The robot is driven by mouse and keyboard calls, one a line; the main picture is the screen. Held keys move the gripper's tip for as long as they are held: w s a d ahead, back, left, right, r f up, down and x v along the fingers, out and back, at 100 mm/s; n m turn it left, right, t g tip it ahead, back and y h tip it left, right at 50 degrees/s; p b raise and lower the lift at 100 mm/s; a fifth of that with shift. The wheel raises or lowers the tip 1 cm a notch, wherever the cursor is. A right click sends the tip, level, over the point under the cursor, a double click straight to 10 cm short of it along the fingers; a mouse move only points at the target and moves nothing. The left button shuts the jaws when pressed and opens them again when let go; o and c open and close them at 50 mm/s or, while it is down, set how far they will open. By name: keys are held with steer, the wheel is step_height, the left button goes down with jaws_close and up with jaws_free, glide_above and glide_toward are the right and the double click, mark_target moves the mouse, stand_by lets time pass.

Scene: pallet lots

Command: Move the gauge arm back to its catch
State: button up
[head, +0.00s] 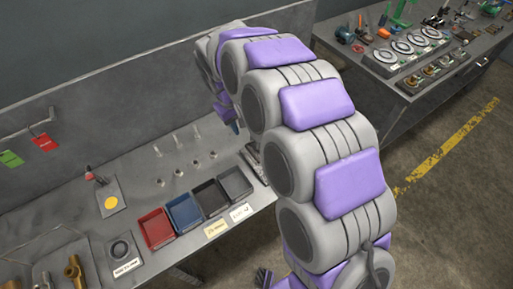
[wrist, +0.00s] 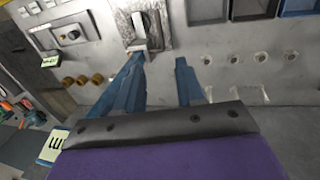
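A small metal fixture (wrist: 154,22) with an upright pale lever-like piece stands on the bench near the top centre of the wrist view. It may be the gauge arm; I cannot tell that or its catch for certain. A light block (wrist: 139,45) sits at its near edge. My gripper (wrist: 160,60) has its two blue fingers apart with nothing visible between them. The left fingertip appears close to the light block; contact is unclear. In the head view my arm hides most of the fixture (head: 252,158), and only a bit of my gripper (head: 232,127) shows.
Red (head: 157,228), blue (head: 184,212), black (head: 211,196) and grey (head: 235,182) trays line the bench front. Several sockets (head: 178,171) lie behind them. A plate with a yellow disc (head: 111,203) is at left. Another bench (head: 405,84) stands at right.

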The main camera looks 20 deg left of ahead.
mark_target(252, 153)
steer(key=w+f+b, duration=0.1)
steer(key=f, duration=0.4)
steer(key=w+d+f+b, duration=0.1)
steer(key=f, duration=0.5)
steer(key=d+f+b, duration=0.1)
steer(key=f, duration=0.5)
steer(key=shift+w+f+b, duration=0.15)
steer(key=shift+w+b, duration=0.25)
steer(key=shift+a, duration=0.1)
steer(key=shift+c, duration=0.2)
jaws_close()
